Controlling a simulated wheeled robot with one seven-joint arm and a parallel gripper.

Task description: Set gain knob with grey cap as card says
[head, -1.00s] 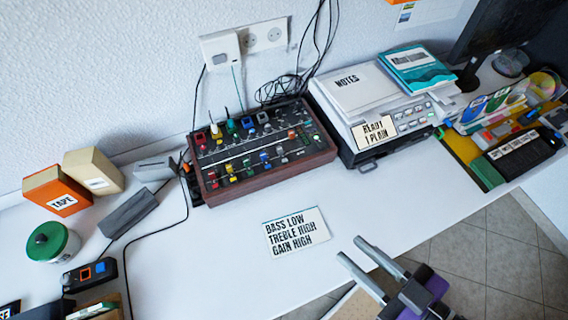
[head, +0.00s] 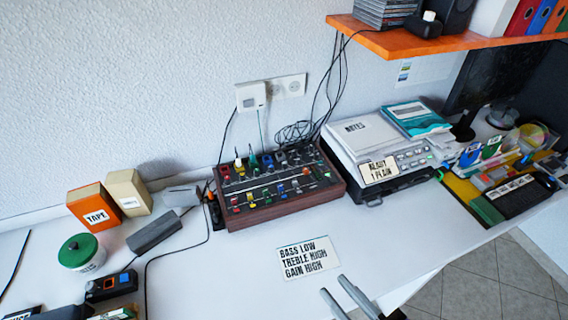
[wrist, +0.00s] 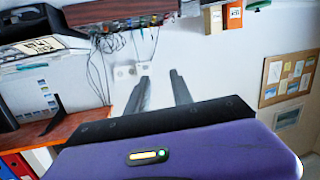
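The mixer (head: 275,200) is a dark panel in a brown wooden case with many coloured knobs, standing at the back of the desk in the head view. Which knob is the grey-capped gain knob is too small to tell. The card (head: 308,258) lies on the desk in front of it and reads BASS LOW, TREBLE HIGH, GAIN HIGH. My gripper (head: 342,295) is open and empty at the bottom edge of the head view, near the card and well apart from the mixer. Its two spread fingers also show in the wrist view (wrist: 162,88), where the mixer (wrist: 122,10) appears at the top edge.
A printer (head: 385,150) with notes stands right of the mixer. An orange TAPE box (head: 95,210), a green-lidded jar (head: 82,252) and a dark grey block (head: 154,230) sit left. An orange shelf (head: 400,40) hangs above right. The desk front around the card is clear.

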